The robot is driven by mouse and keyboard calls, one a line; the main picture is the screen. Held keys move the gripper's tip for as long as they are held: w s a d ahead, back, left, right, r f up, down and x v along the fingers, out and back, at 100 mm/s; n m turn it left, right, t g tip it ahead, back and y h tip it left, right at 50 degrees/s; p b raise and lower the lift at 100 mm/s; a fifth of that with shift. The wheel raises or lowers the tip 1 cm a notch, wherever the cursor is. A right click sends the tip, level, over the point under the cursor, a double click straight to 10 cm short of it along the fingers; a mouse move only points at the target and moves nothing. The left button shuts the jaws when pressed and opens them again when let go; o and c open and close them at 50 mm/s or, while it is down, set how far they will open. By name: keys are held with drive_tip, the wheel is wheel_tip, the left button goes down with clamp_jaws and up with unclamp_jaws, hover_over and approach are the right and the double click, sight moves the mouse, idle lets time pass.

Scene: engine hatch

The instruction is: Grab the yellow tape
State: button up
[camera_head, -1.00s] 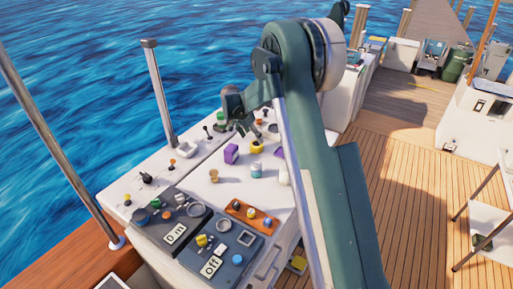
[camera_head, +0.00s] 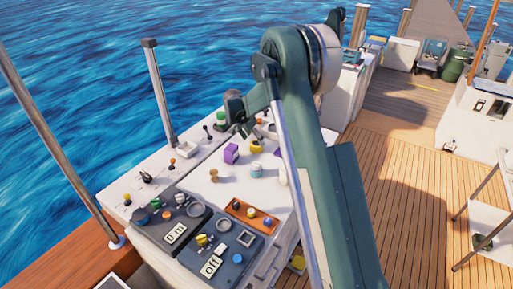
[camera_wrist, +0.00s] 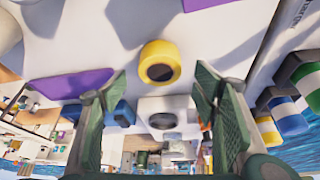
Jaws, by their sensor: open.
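The yellow tape (camera_wrist: 160,64) is a thick round roll with a dark centre. It lies on the white counter, just beyond and between my fingertips in the wrist view. In the head view the yellow tape (camera_head: 256,149) sits among small items on the white console top. My gripper (camera_wrist: 162,85) is open, with a green finger on each side and nothing held between them. In the head view my gripper (camera_head: 250,131) is over the console, close to the tape, and partly hidden by my own arm.
A purple block (camera_head: 231,154) stands left of the tape, and it shows in the wrist view (camera_wrist: 72,84). A white-and-blue item (camera_head: 257,170) is nearby. Blue, green and yellow cylinders (camera_wrist: 289,116) lie right in the wrist view. Control panels (camera_head: 215,253) occupy the console's front.

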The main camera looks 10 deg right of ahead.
sight(256, 143)
drive_tip(key=shift+x, duration=2.5)
drive_tip(key=c, duration=1)
